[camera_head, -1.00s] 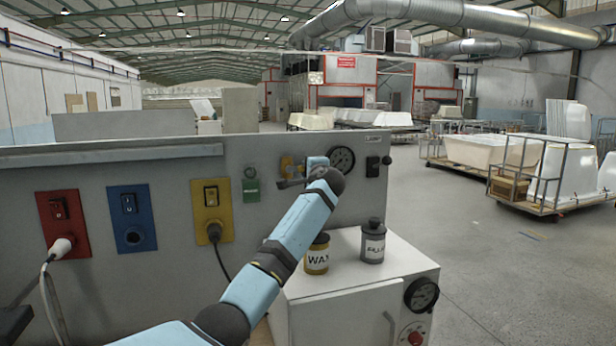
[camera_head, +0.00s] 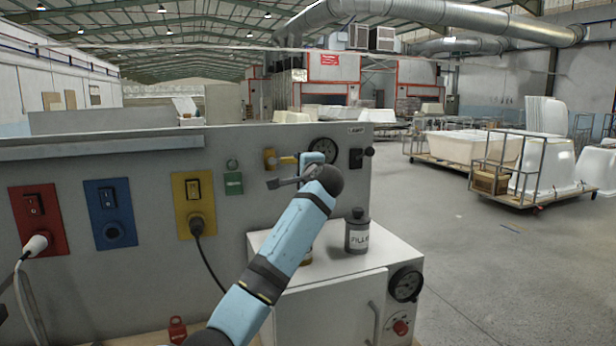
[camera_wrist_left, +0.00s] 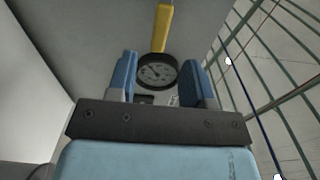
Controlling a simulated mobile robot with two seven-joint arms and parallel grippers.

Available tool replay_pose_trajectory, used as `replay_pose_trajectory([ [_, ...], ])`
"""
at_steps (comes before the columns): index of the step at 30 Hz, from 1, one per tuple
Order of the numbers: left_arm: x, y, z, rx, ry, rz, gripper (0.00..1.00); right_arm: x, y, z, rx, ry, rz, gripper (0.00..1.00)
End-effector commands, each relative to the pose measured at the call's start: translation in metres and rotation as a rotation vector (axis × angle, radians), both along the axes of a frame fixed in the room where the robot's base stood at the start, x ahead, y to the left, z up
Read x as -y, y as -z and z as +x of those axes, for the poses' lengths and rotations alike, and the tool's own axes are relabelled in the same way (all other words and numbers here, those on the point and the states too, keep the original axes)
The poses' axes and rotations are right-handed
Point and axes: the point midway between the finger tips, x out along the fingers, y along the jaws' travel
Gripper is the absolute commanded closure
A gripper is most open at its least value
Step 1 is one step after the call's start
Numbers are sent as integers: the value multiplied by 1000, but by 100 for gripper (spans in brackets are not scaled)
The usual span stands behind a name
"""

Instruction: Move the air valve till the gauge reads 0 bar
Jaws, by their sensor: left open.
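A yellow lever (camera_head: 287,160) sits on the grey panel beside a round dark-rimmed gauge (camera_head: 322,150). My left gripper (camera_head: 298,170) is in front of the panel, just below the lever and left of the gauge, and partly covers both. In the left wrist view its blue fingers (camera_wrist_left: 158,62) are apart with nothing held. The gauge (camera_wrist_left: 157,73) shows between them, and the yellow lever (camera_wrist_left: 163,27) lies above, beyond the fingertips. The gauge's needle is too small to read. I cannot tell whether a finger touches anything. My right gripper is not in view.
Red (camera_head: 38,215), blue (camera_head: 110,212) and yellow (camera_head: 193,203) switch plates are left on the panel, with cables plugged into the red and yellow ones.

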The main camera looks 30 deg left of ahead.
Motion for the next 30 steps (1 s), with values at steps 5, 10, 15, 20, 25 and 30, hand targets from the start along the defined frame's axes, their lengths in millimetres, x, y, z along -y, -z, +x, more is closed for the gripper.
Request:
replay_pose_trajectory([
  [5, 27, 2, -23, 2, 2, -1, 53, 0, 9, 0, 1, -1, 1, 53],
  [10, 40, 0, -34, 1, 0, -1, 53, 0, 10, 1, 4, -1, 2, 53],
  [15, 43, 0, -37, 0, 0, -1, 53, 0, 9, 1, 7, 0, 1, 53],
  [20, 43, 0, -37, 1, -1, -1, 53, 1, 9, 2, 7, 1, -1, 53],
  [25, 43, 0, -37, 1, -1, -1, 53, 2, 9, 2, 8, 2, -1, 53],
  [30, 43, 0, -37, 1, 0, -1, 53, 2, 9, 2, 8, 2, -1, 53],
])
